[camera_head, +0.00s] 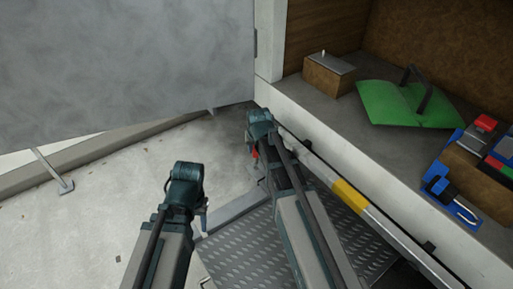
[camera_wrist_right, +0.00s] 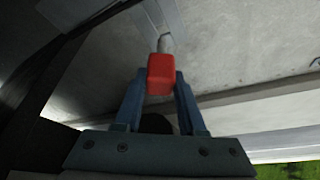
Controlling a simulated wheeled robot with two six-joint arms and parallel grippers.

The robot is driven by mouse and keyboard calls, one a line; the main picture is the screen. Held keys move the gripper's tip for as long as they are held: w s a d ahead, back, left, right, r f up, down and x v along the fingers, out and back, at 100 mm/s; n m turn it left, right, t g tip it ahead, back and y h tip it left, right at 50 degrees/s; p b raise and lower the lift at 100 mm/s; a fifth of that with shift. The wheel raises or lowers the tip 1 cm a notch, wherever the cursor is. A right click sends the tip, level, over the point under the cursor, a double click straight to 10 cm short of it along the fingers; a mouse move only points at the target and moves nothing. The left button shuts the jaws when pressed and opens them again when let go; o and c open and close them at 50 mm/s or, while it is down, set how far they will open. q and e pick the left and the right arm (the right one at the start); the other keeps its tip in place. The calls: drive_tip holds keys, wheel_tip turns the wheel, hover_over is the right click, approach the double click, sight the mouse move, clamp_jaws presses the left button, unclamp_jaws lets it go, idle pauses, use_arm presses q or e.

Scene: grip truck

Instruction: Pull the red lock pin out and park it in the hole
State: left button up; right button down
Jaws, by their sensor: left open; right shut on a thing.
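The red lock pin's block-shaped head (camera_wrist_right: 161,74) sits between the two blue fingers of my right gripper (camera_wrist_right: 162,85) in the right wrist view. The gripper is shut on it. A grey metal shank (camera_wrist_right: 165,43) shows beyond the head, against a pale metal strip; I cannot tell whether it is still inside something. In the head view a bit of red (camera_head: 255,153) shows beside my right gripper (camera_head: 254,158), low beside the ledge. My left gripper (camera_head: 203,215) is open, apart from the pin, over the floor; its fingers are mostly hidden. I cannot make out the parking hole.
A grey ledge (camera_head: 375,160) with a yellow-banded bar (camera_head: 350,196) along its front runs right of my right arm. On it are a brown block (camera_head: 328,75), a green sheet (camera_head: 390,107) and a box with blue and red items (camera_head: 477,187). A grey panel (camera_head: 130,60) stands at upper left.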

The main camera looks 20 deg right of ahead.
sight(257, 159)
use_arm(q)
drive_tip(key=shift+f+b, duration=3.35)
drive_tip(key=shift+f, duration=0.1)
use_arm(e)
drive_tip(key=shift+f, duration=3.5)
use_arm(q)
drive_tip(key=shift+f, duration=0.15)
use_arm(e)
drive_tip(key=shift+f, duration=0.15)
drive_tip(key=shift+c, duration=2.1)
unclamp_jaws()
use_arm(q)
wheel_tip(257, 159, up, 11)
drive_tip(key=p, duration=1)
drive_tip(key=shift+p, duration=0.4)
use_arm(e)
drive_tip(key=v, duration=1.2)
drive_tip(key=shift+w, duration=0.1)
